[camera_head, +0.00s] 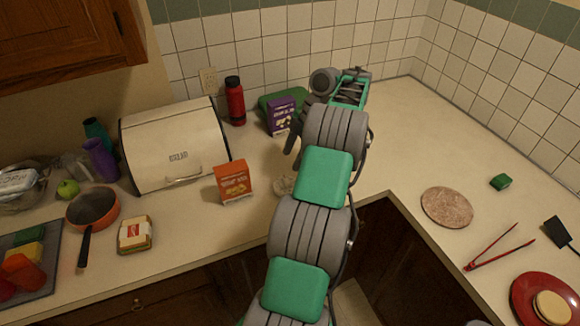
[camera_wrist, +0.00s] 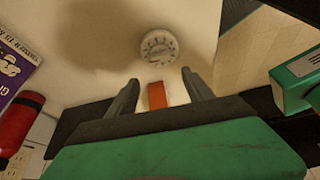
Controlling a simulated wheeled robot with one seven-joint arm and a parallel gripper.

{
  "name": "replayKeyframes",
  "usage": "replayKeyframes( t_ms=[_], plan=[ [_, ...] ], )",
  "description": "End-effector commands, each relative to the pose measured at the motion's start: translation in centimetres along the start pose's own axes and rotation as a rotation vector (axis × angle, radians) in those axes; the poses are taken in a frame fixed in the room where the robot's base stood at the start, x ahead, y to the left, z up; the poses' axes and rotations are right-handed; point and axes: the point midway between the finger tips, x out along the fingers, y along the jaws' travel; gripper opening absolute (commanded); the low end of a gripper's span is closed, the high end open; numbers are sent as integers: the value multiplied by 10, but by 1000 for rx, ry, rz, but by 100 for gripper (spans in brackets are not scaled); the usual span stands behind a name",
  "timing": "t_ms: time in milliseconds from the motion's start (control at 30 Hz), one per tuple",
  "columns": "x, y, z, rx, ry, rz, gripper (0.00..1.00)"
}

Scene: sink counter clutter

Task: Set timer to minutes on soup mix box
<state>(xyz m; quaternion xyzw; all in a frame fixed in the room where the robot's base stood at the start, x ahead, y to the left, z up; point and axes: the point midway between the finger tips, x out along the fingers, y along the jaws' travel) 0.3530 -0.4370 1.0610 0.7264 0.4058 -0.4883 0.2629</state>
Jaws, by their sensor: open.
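The timer (camera_wrist: 158,47) is a small white round dial with dark marks, lying on the counter ahead of my fingertips in the wrist view. In the head view the timer (camera_head: 284,185) is partly hidden behind my arm. An orange box (camera_head: 234,182) stands upright left of it; its small lettering is hard to read. A narrow orange strip (camera_wrist: 157,95), probably that box, shows between my fingers. A purple box (camera_head: 281,116) stands farther back and also shows in the wrist view (camera_wrist: 14,65). My gripper (camera_wrist: 160,79) is open and empty, apart from the timer.
A cream bread box (camera_head: 170,145) stands at left and a red bottle (camera_head: 235,101) behind. A round board (camera_head: 447,207) and red tongs (camera_head: 500,247) lie at right. The counter's inner corner is close to my arm.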

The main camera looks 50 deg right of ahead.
Motion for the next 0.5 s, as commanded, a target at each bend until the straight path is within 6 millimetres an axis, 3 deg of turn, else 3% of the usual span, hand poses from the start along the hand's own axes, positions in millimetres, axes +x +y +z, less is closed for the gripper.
replayKeyframes(
  t_ms=[100,500],
  plan=[
    [4,-6,18,-32,0,3,60],
    [68,-5,19,-30,0,3,60]
  ],
)
